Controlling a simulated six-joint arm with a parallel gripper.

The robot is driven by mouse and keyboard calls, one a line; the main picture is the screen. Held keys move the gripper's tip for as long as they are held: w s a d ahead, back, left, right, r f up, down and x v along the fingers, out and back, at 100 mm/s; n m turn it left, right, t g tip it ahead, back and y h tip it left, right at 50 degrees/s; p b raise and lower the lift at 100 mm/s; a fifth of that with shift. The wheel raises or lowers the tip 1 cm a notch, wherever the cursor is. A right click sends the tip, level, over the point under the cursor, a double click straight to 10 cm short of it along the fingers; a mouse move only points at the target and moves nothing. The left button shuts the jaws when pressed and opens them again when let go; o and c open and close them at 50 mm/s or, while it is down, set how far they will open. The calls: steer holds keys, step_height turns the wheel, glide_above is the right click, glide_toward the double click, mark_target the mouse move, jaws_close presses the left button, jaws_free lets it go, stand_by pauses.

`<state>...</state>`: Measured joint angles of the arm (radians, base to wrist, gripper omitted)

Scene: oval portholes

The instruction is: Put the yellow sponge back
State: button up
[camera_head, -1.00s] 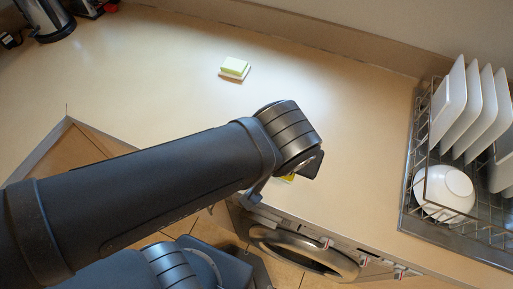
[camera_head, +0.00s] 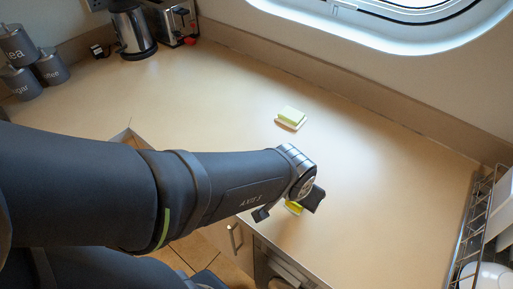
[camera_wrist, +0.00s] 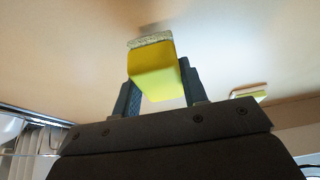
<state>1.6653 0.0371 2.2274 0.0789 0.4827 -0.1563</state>
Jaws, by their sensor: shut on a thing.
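The yellow sponge (camera_wrist: 153,78) is between the two fingers of my gripper (camera_wrist: 156,92) in the wrist view, with a pale grey layer along its outer side. My gripper is shut on it. A pale green sponge on a white dish (camera_head: 289,123) lies farther back on the counter, apart from my gripper. It also shows at the right in the wrist view (camera_wrist: 249,93).
A dish rack (camera_head: 470,235) with white dishes stands at the right edge. A kettle (camera_head: 131,30), a toaster (camera_head: 174,20) and grey canisters (camera_head: 50,66) stand at the back left. The counter (camera_head: 380,180) between is clear.

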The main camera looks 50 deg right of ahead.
steer(key=shift+f, duration=1.3)
steer(key=shift+f, duration=0.1)
steer(key=o, duration=0.9)
steer(key=shift+o, duration=0.2)
steer(key=shift+a+r, duration=0.15)
steer(key=shift+r, duration=0.5)
steer(key=v, duration=1.1)
steer(key=shift+f, duration=0.15)
steer(key=shift+x, duration=6.05)
